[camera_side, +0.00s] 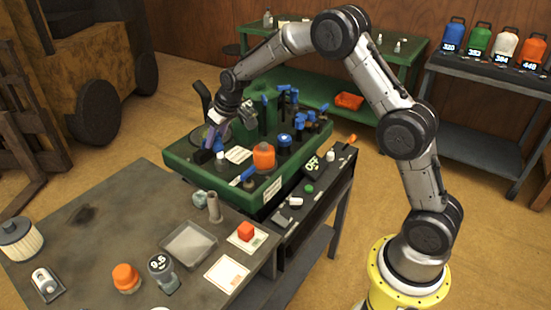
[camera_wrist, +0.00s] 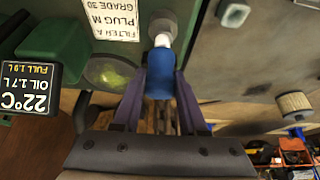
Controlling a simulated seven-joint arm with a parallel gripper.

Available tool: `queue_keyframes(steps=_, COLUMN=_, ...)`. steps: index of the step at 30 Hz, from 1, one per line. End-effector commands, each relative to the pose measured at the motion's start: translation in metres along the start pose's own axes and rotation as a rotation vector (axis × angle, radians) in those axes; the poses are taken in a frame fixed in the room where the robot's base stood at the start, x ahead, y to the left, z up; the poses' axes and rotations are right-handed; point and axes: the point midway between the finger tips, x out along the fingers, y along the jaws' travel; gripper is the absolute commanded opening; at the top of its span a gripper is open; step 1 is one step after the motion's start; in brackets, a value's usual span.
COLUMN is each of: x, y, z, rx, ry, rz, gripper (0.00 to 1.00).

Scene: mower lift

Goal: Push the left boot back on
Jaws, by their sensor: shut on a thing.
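My gripper (camera_side: 212,142) is over the left front end of the green machine deck (camera_side: 187,174). In the wrist view my gripper (camera_wrist: 161,76) has its fingers closed on both sides of a blue boot (camera_wrist: 160,82). A white plug tip (camera_wrist: 163,40) lines up with the boot's far end and looks close against it; I cannot tell how far the boot sits over it. In the side view the fingers largely hide the boot, and a small whitish part (camera_side: 220,156) shows just below them.
An orange cap (camera_side: 264,156) and a blue-topped cap (camera_side: 285,140) stand on the deck. A label card (camera_wrist: 112,17) and an oil display (camera_wrist: 27,88) are near the boot. The grey bench (camera_side: 95,235) in front holds a tray (camera_side: 189,243), a filter (camera_side: 19,240) and bottles.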

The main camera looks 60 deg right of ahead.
Motion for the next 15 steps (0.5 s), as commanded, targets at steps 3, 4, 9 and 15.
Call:
queue_keyframes(steps=3, x=0.002, y=0.001, z=0.004, rx=0.001, ry=-0.007, rz=0.000, gripper=0.22)
queue_keyframes(steps=4, x=0.003, y=0.001, z=0.006, rx=0.001, ry=-0.007, rz=0.000, gripper=0.22)
queue_keyframes(steps=9, x=0.007, y=0.001, z=0.015, rx=0.000, ry=-0.008, rz=0.000, gripper=0.22)
queue_keyframes(steps=15, x=0.012, y=0.001, z=0.026, rx=0.001, ry=-0.009, rz=0.000, gripper=0.22)
